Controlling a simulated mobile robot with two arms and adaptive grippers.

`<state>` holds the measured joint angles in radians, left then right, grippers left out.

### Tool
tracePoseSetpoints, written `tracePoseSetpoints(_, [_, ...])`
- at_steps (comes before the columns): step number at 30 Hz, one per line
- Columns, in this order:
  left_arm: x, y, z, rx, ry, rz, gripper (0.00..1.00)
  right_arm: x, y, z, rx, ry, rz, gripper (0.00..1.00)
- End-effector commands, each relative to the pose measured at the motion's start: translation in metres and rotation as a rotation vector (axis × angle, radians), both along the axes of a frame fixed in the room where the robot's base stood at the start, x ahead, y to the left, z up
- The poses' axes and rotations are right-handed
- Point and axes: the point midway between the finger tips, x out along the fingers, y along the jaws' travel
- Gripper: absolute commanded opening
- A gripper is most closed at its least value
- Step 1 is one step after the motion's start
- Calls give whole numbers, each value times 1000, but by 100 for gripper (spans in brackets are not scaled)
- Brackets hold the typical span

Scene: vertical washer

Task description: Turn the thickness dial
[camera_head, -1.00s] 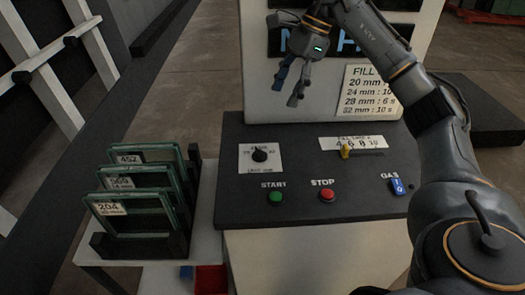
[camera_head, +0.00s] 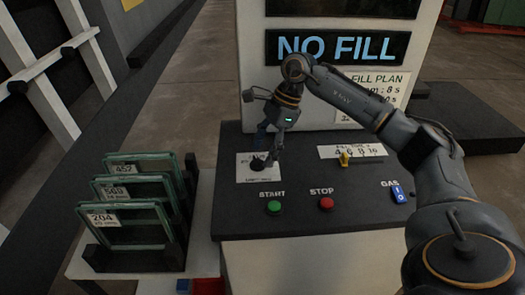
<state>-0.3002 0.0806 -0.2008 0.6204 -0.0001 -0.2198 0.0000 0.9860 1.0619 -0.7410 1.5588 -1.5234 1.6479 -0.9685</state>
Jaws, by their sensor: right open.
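The thickness dial (camera_head: 257,166) is a small black knob on a white plate (camera_head: 250,178) at the left of the dark control panel. My right gripper (camera_head: 266,150) reaches down from above, with its fingers at the dial. The gripper is open. The fingers partly hide the dial and its markings, and I cannot tell whether they touch it. My left gripper is not in view.
A green START button (camera_head: 274,207) and a red STOP button (camera_head: 326,203) sit below the dial. Glass panes (camera_head: 137,219) stand in a rack at the left. A screen (camera_head: 343,47) reads "NO FILL".

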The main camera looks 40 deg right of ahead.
Motion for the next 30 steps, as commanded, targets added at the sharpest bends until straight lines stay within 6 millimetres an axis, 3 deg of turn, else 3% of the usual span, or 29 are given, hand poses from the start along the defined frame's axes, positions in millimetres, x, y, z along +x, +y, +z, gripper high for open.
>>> tracePoseSetpoints(5, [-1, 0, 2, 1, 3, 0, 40, 1, 4, -11, 0, 0, 1, 62])
tracePoseSetpoints(13, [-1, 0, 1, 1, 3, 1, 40, 1, 5, -12, 0, -1, 1, 62])
tracePoseSetpoints(21, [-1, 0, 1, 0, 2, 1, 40, 1, 5, -12, 0, -1, 1, 9])
tracePoseSetpoints(30, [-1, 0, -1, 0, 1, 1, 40, 0, 4, -12, -1, -1, -26, 8])
